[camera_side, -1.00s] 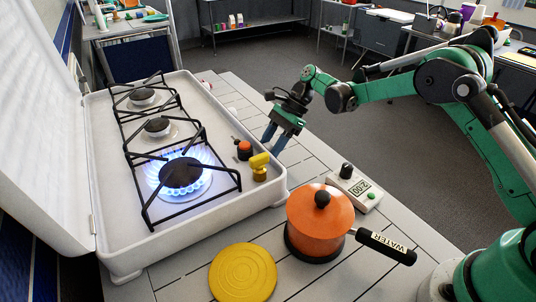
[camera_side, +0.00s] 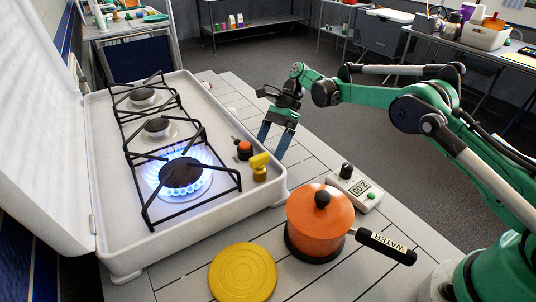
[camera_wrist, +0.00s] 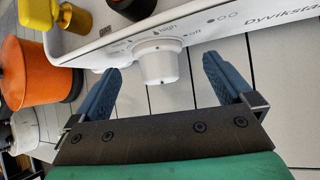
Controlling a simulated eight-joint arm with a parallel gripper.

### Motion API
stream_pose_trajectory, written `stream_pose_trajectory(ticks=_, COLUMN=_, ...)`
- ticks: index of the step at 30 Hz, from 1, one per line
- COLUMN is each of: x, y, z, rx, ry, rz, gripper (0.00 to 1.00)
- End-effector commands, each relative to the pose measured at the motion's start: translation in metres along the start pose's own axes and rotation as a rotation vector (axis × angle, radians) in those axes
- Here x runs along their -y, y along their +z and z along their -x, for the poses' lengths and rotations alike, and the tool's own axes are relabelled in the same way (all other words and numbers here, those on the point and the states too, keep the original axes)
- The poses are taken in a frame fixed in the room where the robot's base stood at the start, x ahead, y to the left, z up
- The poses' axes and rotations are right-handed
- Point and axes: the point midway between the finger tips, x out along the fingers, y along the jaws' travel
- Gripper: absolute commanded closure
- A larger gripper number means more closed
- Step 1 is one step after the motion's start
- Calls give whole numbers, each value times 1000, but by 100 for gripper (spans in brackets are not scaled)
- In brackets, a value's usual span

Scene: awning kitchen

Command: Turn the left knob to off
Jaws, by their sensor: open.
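A white stove (camera_side: 110,230) has a lit burner (camera_side: 182,172) with blue flames nearest the camera; the two farther burners show no flame. In the wrist view, a round white knob (camera_wrist: 158,62) projects from the stove's front panel (camera_wrist: 232,22), below the printed "high" and "off". I see no clear pointer on it. The side view hides the front knobs. My gripper (camera_side: 273,142) is open beside the stove's right edge, fingers down. In the wrist view, my gripper (camera_wrist: 162,72) has one blue finger on each side of the knob, with visible gaps. I cannot tell how far the fingers reach around it.
A yellow valve (camera_side: 259,167) and an orange-black piece (camera_side: 244,150) sit at the stove's right edge. An orange pot (camera_side: 320,222) with a "WATER" handle, a timer (camera_side: 355,188) and a yellow disc (camera_side: 243,272) lie nearer the camera. The table strip right of the stove is mostly clear.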

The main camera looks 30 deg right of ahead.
Motion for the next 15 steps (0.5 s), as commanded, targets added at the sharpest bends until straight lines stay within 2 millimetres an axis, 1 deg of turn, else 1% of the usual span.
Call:
stream_pose_trajectory(ticks=10, x=0, y=0, z=1, rx=0, ry=0, rz=0, gripper=0)
stream_pose_trajectory(ticks=15, x=-1, y=2, z=14, rx=0, ry=0, rz=-1, gripper=0)
